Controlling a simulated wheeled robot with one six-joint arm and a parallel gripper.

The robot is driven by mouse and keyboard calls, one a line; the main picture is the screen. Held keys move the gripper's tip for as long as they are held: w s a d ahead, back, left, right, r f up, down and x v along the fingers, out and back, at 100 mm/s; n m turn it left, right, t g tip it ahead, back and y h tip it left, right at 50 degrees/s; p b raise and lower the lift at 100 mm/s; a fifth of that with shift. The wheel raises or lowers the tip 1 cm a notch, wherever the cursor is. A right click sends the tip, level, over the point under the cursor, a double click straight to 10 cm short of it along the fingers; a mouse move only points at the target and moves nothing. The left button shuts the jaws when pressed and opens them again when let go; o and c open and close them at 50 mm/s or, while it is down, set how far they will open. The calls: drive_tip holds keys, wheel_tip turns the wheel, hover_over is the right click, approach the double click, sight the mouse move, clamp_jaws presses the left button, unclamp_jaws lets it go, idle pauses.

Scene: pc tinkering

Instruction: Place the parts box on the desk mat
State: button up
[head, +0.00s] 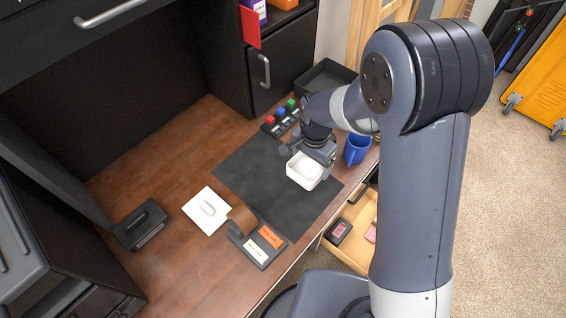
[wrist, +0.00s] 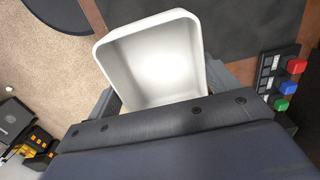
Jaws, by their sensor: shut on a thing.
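The parts box is a small white open-topped box (head: 304,171) at the right part of the desk mat in the head view. It also shows in the wrist view (wrist: 153,60), where it looks empty. The desk mat (head: 262,187) is a dark grey rectangle on the wooden desk. My gripper (head: 314,156) is shut on the parts box at its far side. In the head view the box is over the mat; I cannot tell whether its underside touches it. My gripper's fingertips are mostly hidden.
A blue mug (head: 356,149) stands close to the right of my gripper. A block with red, blue and green buttons (head: 281,117) is behind the mat. A labelled dark holder (head: 257,243) sits at the front, beside a white lid (head: 207,210). An open drawer (head: 352,232) is below the desk edge.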

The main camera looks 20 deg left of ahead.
sight(308, 179)
drive_tip(key=shift+w+a+f, duration=0.1)
drive_tip(key=shift+w+f, duration=0.05)
drive_tip(key=shift+f, duration=0.15)
wheel_tip(308, 179, down, 9)
drive_tip(key=shift+r+p, duration=0.1)
drive_tip(key=shift+p, duration=0.75)
drive_tip(key=shift+f, duration=0.3)
drive_tip(key=shift+f, duration=0.1)
drive_tip(key=shift+f, duration=0.15)
drive_tip(key=o, duration=1)
wheel_tip(308, 179, up, 13)
drive_tip(key=shift+f+b, duration=0.2)
drive_tip(key=shift+b, duration=0.85)
